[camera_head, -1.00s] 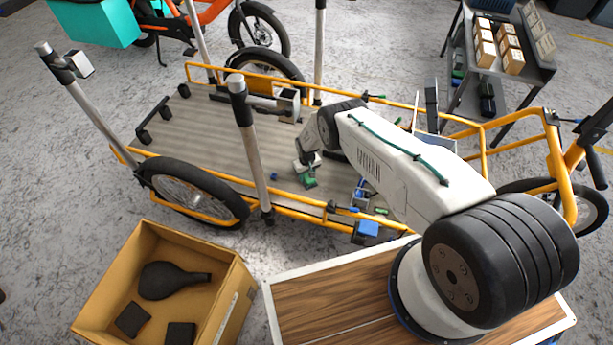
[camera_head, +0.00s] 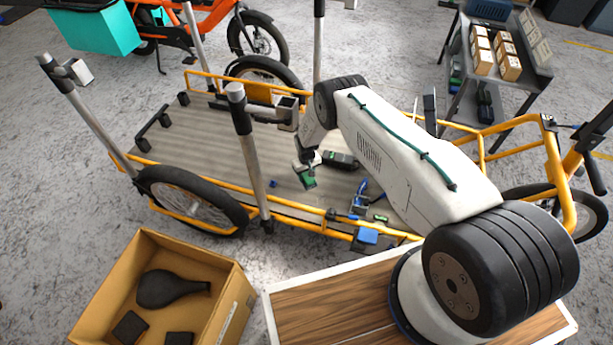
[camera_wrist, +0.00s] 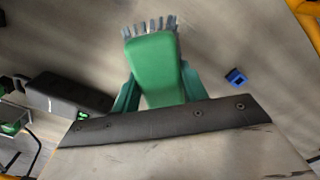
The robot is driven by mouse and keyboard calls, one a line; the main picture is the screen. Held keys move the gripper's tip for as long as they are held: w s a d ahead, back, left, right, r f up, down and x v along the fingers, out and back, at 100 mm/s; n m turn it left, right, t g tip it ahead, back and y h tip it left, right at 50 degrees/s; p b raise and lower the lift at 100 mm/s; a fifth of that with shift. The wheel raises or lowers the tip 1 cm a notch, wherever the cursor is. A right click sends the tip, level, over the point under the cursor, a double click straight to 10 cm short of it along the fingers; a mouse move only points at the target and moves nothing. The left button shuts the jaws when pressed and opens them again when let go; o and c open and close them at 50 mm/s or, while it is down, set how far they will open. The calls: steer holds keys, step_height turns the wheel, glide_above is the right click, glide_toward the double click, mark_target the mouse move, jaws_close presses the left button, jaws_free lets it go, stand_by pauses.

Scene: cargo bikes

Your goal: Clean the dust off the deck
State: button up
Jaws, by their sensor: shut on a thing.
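My gripper (camera_head: 305,165) is shut on a green block-shaped brush (camera_head: 307,178) above the right part of the bike's deck (camera_head: 215,135). In the wrist view the green brush (camera_wrist: 155,70) sits between the teal fingers (camera_wrist: 155,92), with grey bristles at its far end. The bristles point away from the wrist; I cannot tell whether they touch the deck. The deck is grey and ribbed in the head view. In the wrist view the deck (camera_wrist: 215,50) shows darker, dusty-looking patches.
A small blue piece (camera_wrist: 236,77) lies on the deck right of the brush. A dark box (camera_head: 341,160) and blue tool (camera_head: 360,200) lie right of my gripper. Metal posts (camera_head: 250,150) and yellow rails edge the deck. A cardboard box (camera_head: 235,300) stands at front left.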

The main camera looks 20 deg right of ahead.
steer(key=shift+r, duration=0.1)
steer(key=shift+r, duration=1.4)
